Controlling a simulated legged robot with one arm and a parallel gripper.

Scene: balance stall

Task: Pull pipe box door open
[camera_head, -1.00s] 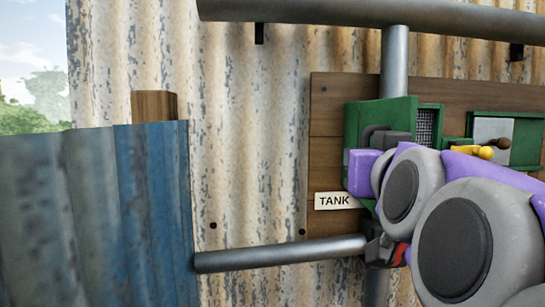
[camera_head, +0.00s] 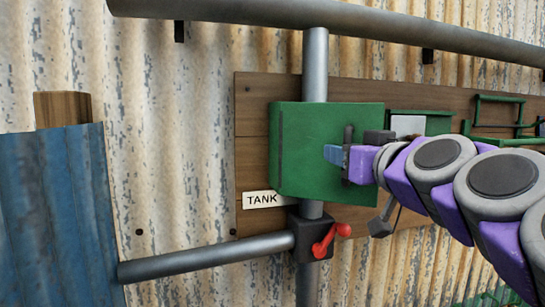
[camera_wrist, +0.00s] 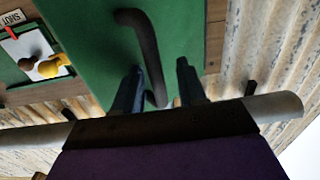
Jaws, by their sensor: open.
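The green pipe box door (camera_head: 310,135) faces me in the head view, left of my arm, with a dark bar handle (camera_head: 348,140) near its right side. I cannot tell how far it stands from its box. My gripper (camera_head: 332,154) is at the door by the handle. In the wrist view, the green door (camera_wrist: 85,35) fills the upper middle, and my gripper (camera_wrist: 157,78) has its two blue-grey fingers apart. One end of the handle (camera_wrist: 145,45) shows between them. I cannot tell whether a finger touches it. The box's inside is hidden.
A TANK label (camera_head: 262,199) is on the wooden board below left. A red valve lever (camera_head: 325,243) sits on the pipe below the door. A blue corrugated sheet (camera_head: 60,205) stands at the left.

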